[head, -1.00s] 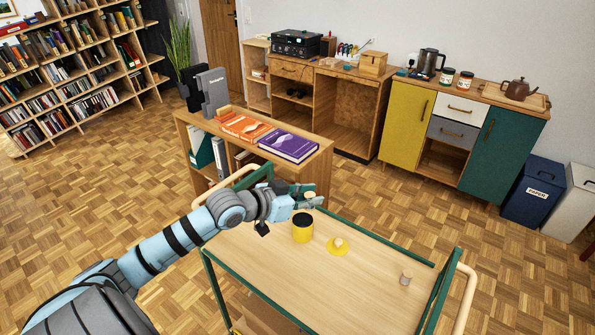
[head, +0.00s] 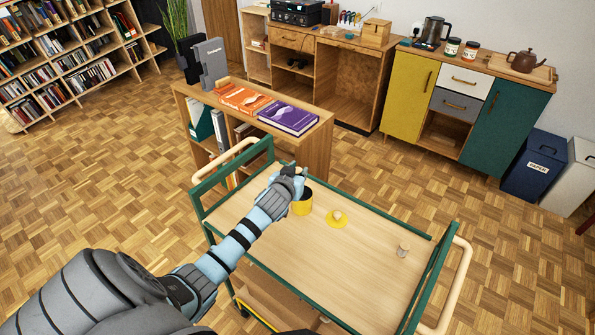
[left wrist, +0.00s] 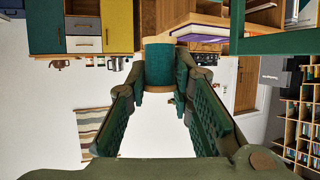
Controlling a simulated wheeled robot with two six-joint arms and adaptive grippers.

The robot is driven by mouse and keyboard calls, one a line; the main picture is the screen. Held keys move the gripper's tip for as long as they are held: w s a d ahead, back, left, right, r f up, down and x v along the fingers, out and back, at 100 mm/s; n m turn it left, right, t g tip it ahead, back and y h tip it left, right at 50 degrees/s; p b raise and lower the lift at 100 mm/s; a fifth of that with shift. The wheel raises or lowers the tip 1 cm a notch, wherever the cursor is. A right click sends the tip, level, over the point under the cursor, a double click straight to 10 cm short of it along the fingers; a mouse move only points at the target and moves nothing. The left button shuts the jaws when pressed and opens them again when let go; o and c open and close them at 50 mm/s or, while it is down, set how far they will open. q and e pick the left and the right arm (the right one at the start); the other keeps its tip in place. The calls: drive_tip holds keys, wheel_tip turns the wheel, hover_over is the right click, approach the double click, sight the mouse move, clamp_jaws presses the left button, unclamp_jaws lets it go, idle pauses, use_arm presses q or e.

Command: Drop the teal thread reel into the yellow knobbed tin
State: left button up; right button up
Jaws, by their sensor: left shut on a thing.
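The teal thread reel (left wrist: 160,65) shows in the left wrist view with a wooden end, between my left fingertips (left wrist: 166,88). My left gripper (head: 296,172) is shut on it. In the head view the gripper is above the trolley, at the tin's back left edge, and it mostly hides the reel. The yellow tin (head: 303,208) stands upright and open on the trolley top; its dark inside shows partly. Its yellow knobbed lid (head: 338,219) lies apart, to the tin's right. My right gripper is not in view.
The trolley (head: 325,270) has a green raised rim and handles at both ends. A small grey and wooden object (head: 403,249) stands near its right end. A low shelf with a purple book (head: 289,118) is behind the trolley. The trolley's middle is clear.

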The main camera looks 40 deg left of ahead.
use_arm(q)
drive_tip(key=shift+f, duration=0.1)
drive_tip(key=o, duration=1)
drive_tip(key=shift+c, duration=0.2)
drive_tip(key=shift+s, duration=0.15)
drive_tip(key=v, duration=1.2)
drive_tip(key=shift+f, duration=0.1)
